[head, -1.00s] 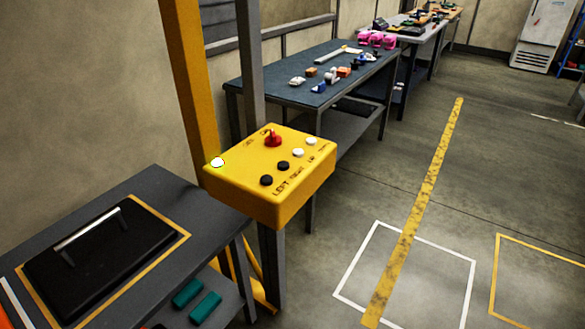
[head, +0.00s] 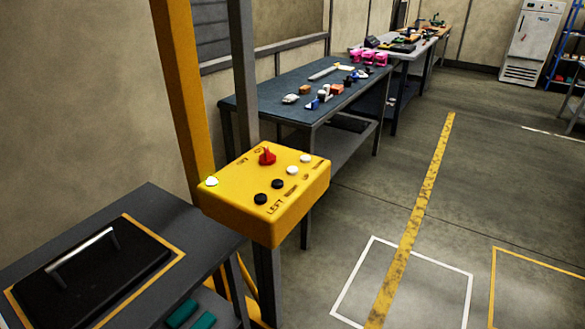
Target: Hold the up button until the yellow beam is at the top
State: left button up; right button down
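A yellow control box (head: 270,222) stands on a post left of centre in the head view. Its top carries a red knob (head: 267,156), two black buttons (head: 261,198) and two white buttons (head: 292,170). Lettering beside the buttons includes LEFT; the other labels are small and hard to read. A white lamp (head: 211,182) sits at the box's left corner. A yellow upright (head: 182,90) rises behind the box out of the top of the picture; I cannot tell whether it is part of the beam. Neither gripper is in view.
A dark bench (head: 200,232) with a black handled lid (head: 92,270) stands at lower left. A blue-topped table (head: 270,95) with several small parts stands behind the box. The floor to the right is open, marked with a yellow line (head: 420,205) and a white square (head: 470,300).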

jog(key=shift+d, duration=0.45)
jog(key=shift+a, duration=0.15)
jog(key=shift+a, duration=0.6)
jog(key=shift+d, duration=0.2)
